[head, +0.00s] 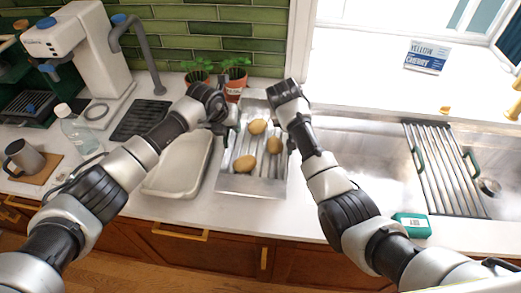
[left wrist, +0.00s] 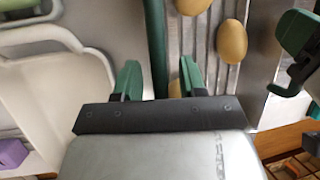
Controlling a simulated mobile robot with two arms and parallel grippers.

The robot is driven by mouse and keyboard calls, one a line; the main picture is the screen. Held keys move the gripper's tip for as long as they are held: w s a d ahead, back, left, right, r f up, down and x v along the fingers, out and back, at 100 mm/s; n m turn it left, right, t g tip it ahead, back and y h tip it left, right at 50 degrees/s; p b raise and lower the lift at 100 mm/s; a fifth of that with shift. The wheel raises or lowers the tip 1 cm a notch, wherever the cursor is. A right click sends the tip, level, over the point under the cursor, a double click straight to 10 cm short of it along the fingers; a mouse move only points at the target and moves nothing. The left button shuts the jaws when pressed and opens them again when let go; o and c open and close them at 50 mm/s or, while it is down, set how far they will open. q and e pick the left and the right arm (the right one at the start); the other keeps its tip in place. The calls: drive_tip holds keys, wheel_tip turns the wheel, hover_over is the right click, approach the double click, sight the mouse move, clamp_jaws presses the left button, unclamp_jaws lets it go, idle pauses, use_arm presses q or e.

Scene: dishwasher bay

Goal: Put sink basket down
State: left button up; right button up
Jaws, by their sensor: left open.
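The sink basket (head: 252,186) is a long metal basket with slats and several potatoes (head: 257,126) in it. In the head view it lies on the counter between a white tub and the sink. In the left wrist view its slatted floor (left wrist: 210,72) and a green handle bar (left wrist: 156,45) show. My left gripper (head: 226,122) is at the basket's left side. Its green fingers (left wrist: 158,80) are apart, with the green bar between them. My right gripper (head: 288,112) is at the basket's right side. Its fingers are mostly hidden, and its grip cannot be made out.
The white tub (head: 165,189) stands just left of the basket. The sink (head: 370,155) lies to the right, with a slatted rack (head: 440,165) across it. Two potted plants (head: 235,80) stand behind. A green sponge (head: 412,225) lies by the front edge.

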drive_tip(key=shift+r, duration=0.1)
use_arm(q)
drive_tip(key=v, duration=1.2)
use_arm(e)
drive_tip(key=v, duration=1.2)
drive_tip(key=shift+a, duration=0.1)
